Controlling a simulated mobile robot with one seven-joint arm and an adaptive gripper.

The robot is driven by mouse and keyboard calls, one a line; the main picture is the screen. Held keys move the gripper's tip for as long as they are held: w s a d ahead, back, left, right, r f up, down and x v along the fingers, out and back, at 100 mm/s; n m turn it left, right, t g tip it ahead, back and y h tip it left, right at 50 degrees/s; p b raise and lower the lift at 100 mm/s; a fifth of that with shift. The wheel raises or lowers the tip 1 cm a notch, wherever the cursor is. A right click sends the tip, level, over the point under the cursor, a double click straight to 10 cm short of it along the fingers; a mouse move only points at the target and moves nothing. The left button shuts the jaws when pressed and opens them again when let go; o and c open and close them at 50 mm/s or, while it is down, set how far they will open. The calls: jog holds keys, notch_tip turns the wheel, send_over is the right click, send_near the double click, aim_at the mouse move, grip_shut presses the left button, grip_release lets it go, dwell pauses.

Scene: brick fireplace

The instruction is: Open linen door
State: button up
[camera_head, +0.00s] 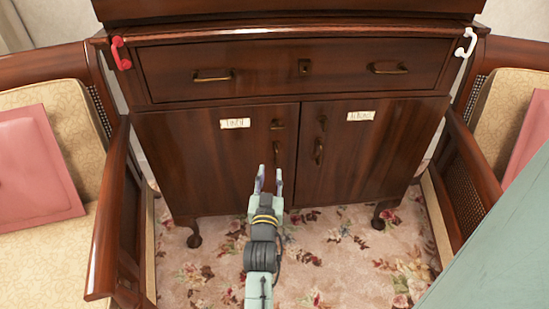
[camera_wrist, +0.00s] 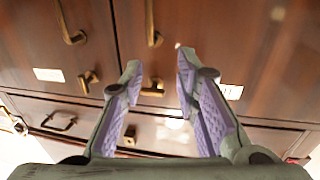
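A dark wooden cabinet has two closed doors side by side. The left door (camera_head: 215,165) and the right door (camera_head: 365,165) each carry a small white label, the left label (camera_head: 235,123) and the right label (camera_head: 360,116); the writing is too small to read surely. The right door's brass handle (camera_head: 318,152) and latch (camera_head: 322,122) sit near the centre seam. The left door has a brass latch (camera_head: 278,125) and a handle, which shows in the wrist view (camera_wrist: 153,38). My gripper (camera_head: 270,172) is open and empty before the left door, near the seam. Its spread fingers (camera_wrist: 158,75) show upside-down cabinet hardware between and beyond them.
A closed drawer (camera_head: 290,68) with brass pulls spans above the doors. Armchairs flank the cabinet, with the left chair's arm (camera_head: 112,210) close. Floral carpet (camera_head: 340,250) lies clear in front.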

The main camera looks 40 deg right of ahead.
aim_at(278, 155)
jog(key=shift+g, duration=0.3)
jog(key=x, duration=0.3)
jog(key=p+x, duration=0.1)
jog(key=x, duration=0.3)
jog(key=d+x, duration=0.1)
jog(key=x, duration=0.2)
jog(key=shift+s+d+f, duration=0.15)
jog(key=shift+d+f, duration=0.05)
jog(key=shift+f, duration=0.15)
jog(key=shift+c, duration=0.3)
grip_shut()
jog(key=shift+s+d, duration=0.1)
jog(key=shift+s, duration=0.05)
